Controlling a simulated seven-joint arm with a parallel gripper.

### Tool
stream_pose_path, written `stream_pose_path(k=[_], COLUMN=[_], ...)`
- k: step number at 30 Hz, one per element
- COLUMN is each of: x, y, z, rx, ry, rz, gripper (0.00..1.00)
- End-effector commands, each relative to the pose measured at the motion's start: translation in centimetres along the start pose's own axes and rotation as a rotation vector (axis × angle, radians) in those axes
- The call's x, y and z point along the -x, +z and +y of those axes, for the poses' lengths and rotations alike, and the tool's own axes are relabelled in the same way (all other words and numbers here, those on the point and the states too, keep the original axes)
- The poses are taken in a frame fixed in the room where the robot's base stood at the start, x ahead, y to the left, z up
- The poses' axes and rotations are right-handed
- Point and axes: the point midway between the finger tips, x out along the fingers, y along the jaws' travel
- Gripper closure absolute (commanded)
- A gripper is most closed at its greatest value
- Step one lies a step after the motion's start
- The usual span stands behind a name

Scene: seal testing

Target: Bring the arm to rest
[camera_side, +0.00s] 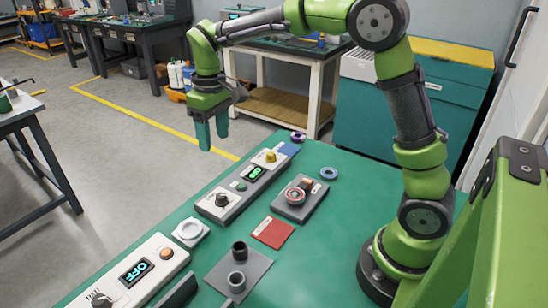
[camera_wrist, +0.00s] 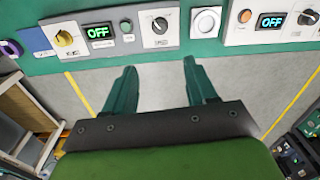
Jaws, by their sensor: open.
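My green arm stands on the right side of the green table (camera_side: 340,232) and reaches over to the left. My gripper (camera_side: 213,140) hangs high, fingers down, beyond the table's far-left edge. Its two teal fingers are apart with nothing between them. In the wrist view my gripper (camera_wrist: 159,68) shows bare grey floor between its fingers, with the table edge beyond the fingertips. It touches nothing that I can see.
Along the table edge stand a control box (camera_side: 243,187) and another box (camera_side: 132,274) reading OFF. A white ring piece (camera_side: 190,231), dark fixture (camera_side: 301,198), red card (camera_side: 272,232), grey plate with two cylinders (camera_side: 255,264) and blue ring (camera_side: 329,173) lie nearby.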

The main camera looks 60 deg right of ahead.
Motion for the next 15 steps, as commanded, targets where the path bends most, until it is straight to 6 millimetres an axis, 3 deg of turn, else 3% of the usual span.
stream_pose_path(k=[3,8,15], x=[-1.2,0.3,2.6], y=[1.4,5.3,12.6], z=[-0.2,-0.4,-0.7], rx=[-0.055,-0.156,-0.317], ry=[-0.013,-0.046,-0.12], rz=[0.01,0.11,0.306], gripper=[0.44,0.44,0.44])
